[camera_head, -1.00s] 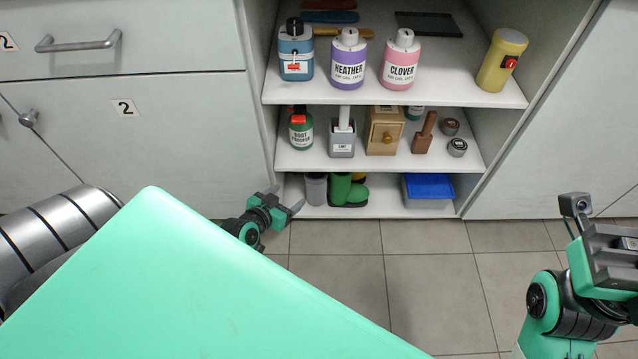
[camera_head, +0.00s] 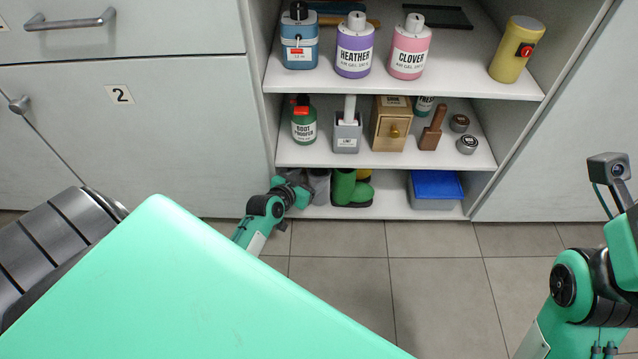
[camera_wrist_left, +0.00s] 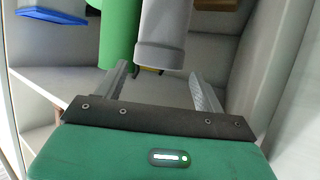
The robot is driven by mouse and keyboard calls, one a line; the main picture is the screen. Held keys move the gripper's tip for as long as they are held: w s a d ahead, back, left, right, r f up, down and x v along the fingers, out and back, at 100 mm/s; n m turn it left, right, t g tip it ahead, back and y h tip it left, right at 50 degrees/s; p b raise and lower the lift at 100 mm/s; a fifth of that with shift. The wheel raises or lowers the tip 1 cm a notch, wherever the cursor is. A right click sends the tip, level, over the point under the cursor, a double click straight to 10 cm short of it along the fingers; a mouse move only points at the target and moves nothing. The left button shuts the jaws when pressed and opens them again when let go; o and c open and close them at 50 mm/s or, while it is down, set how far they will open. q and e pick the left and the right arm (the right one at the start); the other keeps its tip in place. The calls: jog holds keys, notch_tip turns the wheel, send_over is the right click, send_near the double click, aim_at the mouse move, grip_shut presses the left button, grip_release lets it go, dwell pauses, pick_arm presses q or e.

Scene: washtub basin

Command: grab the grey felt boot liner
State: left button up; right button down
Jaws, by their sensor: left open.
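The grey felt boot liner (camera_head: 320,187) stands on the bottom shelf, just left of the green boots (camera_head: 343,187). In the head view my left gripper (camera_head: 303,186) is at the shelf's left end, right beside the liner and partly covering it. In the left wrist view the grey liner (camera_wrist_left: 163,30) is straight ahead, its end near the gap between the two fingertips of my open left gripper (camera_wrist_left: 160,74). No grip on it shows. A green boot (camera_wrist_left: 117,35) is close beside it there. My right arm is at the right edge, its fingers out of frame.
The middle shelf (camera_head: 350,160) hangs low above the liner. A blue-lidded box (camera_head: 436,188) stands on the bottom shelf to the right. The cabinet's left side panel is close to my left gripper. The tiled floor (camera_head: 350,270) in front is clear.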

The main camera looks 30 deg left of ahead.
aim_at(314, 175)
pick_arm(q)
jog(key=b+x, duration=0.1)
jog(key=x, duration=0.1)
jog(key=b+x, duration=0.1)
jog(key=x, duration=0.1)
jog(key=shift+d+f, duration=0.1)
jog(key=shift+f, duration=0.15)
jog(key=c, duration=1.1)
jog(key=shift+r, duration=0.2)
